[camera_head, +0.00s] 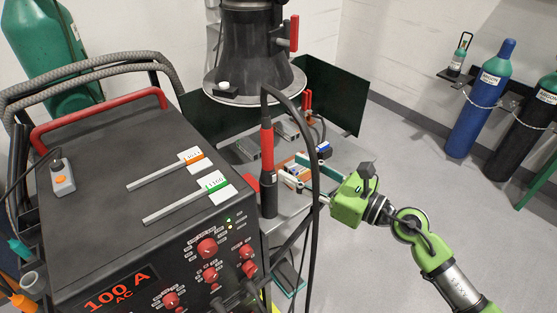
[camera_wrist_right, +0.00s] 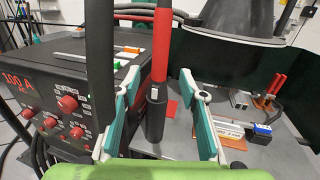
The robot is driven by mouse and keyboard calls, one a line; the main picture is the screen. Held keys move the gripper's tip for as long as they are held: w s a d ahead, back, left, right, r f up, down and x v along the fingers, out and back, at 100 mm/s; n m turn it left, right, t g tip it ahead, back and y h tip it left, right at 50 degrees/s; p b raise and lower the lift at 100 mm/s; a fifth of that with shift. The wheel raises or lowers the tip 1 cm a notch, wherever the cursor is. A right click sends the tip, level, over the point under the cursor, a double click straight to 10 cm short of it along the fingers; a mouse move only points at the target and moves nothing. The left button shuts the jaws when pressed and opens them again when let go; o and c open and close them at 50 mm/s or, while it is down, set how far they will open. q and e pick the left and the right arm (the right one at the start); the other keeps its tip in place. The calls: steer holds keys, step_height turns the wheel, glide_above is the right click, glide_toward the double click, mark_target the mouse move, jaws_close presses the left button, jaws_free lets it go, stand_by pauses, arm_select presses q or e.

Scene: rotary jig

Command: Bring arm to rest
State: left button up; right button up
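My right arm (camera_head: 410,222), green and grey, reaches in from the lower right in the head view. Its gripper (camera_head: 302,184) is near the torch at the table's edge. In the right wrist view the gripper (camera_wrist_right: 160,80) is open, its two teal-padded fingers spread apart. A red and black torch (camera_head: 267,150) stands upright; in the wrist view the torch (camera_wrist_right: 161,45) appears between the fingers, with no finger visibly pressing on it. I cannot tell its exact depth between them. My left gripper is in neither view.
The welding machine (camera_head: 110,190) with red knobs stands close on the left. A black cable (camera_head: 312,150) loops from the torch beside the gripper. The table (camera_wrist_right: 190,150) holds a jig, clamps and small parts under a dark hood (camera_head: 255,50). Floor (camera_head: 430,160) at right is open.

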steer(key=shift+v, duration=1.6)
